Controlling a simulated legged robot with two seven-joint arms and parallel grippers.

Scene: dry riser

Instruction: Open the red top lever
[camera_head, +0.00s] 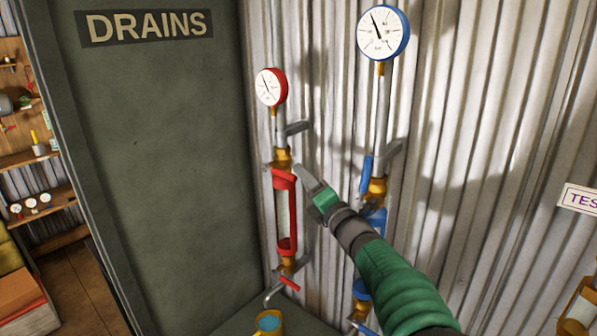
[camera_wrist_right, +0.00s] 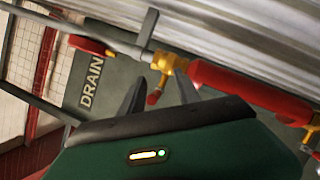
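The red line runs down the corrugated wall, with a brass top valve (camera_head: 283,158) under its red-rimmed gauge (camera_head: 271,87) and a red cylinder section below. My right gripper (camera_head: 306,178) is just right of this valve and the top of the red section. In the right wrist view, its two fingers (camera_wrist_right: 158,92) are spread, with the brass valve (camera_wrist_right: 161,63) beyond them. A small red end, which looks like the top lever (camera_wrist_right: 153,98), shows in the gap between the fingers. I cannot tell whether they touch it. My left gripper is not in view.
A blue line with a blue-rimmed gauge (camera_head: 383,32) and a blue lever (camera_head: 366,172) runs close on the right. A lower red lever (camera_head: 290,283) and a yellow cup (camera_head: 268,323) are below. A grey DRAINS panel (camera_head: 150,150) stands left.

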